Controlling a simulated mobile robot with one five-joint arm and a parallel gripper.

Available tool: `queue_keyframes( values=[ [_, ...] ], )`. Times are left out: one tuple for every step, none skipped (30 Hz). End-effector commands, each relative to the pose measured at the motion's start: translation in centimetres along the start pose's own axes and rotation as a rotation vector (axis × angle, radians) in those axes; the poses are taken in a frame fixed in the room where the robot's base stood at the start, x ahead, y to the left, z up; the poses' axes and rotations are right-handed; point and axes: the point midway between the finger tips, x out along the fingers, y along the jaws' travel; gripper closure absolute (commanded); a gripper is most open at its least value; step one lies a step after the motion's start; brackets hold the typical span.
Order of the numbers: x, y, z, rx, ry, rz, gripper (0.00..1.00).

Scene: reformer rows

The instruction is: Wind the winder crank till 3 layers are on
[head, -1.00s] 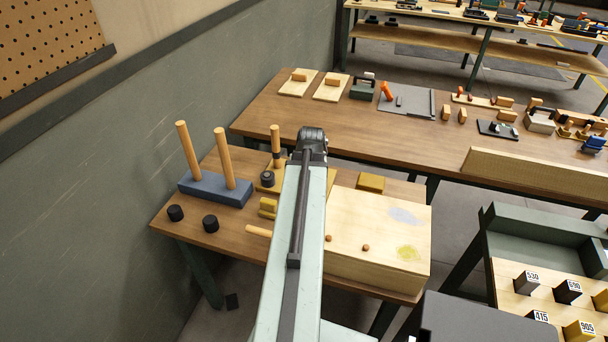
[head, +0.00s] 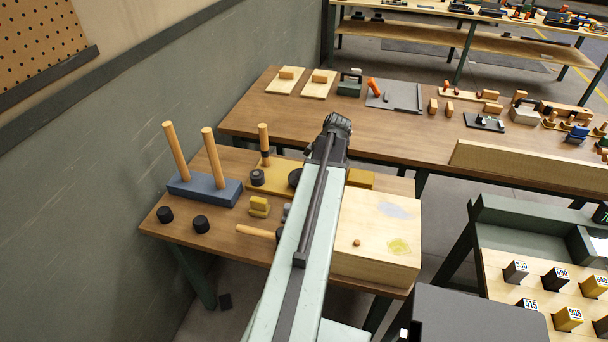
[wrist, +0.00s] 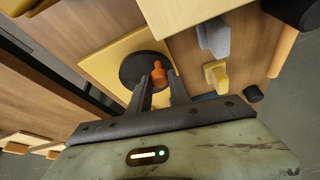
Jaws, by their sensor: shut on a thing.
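In the wrist view, the winder's yellow base (wrist: 108,58) carries a round black disc (wrist: 130,70) with an orange crank knob (wrist: 158,70). My gripper (wrist: 160,84) is shut on this knob, with one finger on each side. In the head view, my arm hides the gripper's fingers and the knob. The yellow base (head: 284,168) shows there left of my arm, with part of the dark disc (head: 295,178), a small dark spool (head: 257,177) and an upright wooden post (head: 264,140). I cannot make out any wound layers.
A blue block with two wooden pegs (head: 205,190), two black knobs (head: 201,224), a yellow piece (head: 259,206) and a wooden handle (head: 256,231) lie on the bench to the left. A pale wooden box (head: 375,265) stands close on the right. A longer bench (head: 240,115) lies behind.

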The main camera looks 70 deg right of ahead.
Motion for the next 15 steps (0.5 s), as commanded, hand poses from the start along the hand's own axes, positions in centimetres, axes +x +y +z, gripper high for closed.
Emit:
queue_keyframes(
  values=[
    [0.0, 0.5, 0.1, -0.039, 0.0, -0.017, 1.0],
    [-0.1, 0.6, 0.1, -0.065, 0.0, -0.028, 1.0],
    [-0.1, 0.7, 0.2, -0.1, 0.0, -0.043, 1.0],
    [-0.1, 0.8, 0.3, -0.126, 0.0, -0.053, 1.0],
    [-0.1, 0.9, 0.4, -0.153, 0.0, -0.065, 1.0],
    [-0.2, 1.1, 0.4, -0.188, 0.0, -0.079, 1.0],
    [-0.2, 1.2, 0.5, -0.214, 0.0, -0.09, 1.0],
    [-0.2, 1.3, 0.5, -0.241, 0.0, -0.101, 1.0],
    [-0.2, 1.5, 0.6, -0.276, 0.0, -0.115, 1.0],
    [-0.2, 1.6, 0.6, -0.303, 0.0, -0.127, 1.0],
    [-0.3, 1.7, 0.7, -0.329, 0.0, -0.137, 1.0],
    [-0.3, 1.8, 0.7, -0.364, 0.0, -0.152, 1.0],
    [-0.3, 1.9, 0.7, -0.391, 0.0, -0.163, 1.0],
    [-0.3, 2.1, 0.8, -0.417, -0.001, -0.173, 1.0],
    [-0.3, 2.2, 0.8, -0.452, -0.001, -0.188, 1.0]
  ],
)
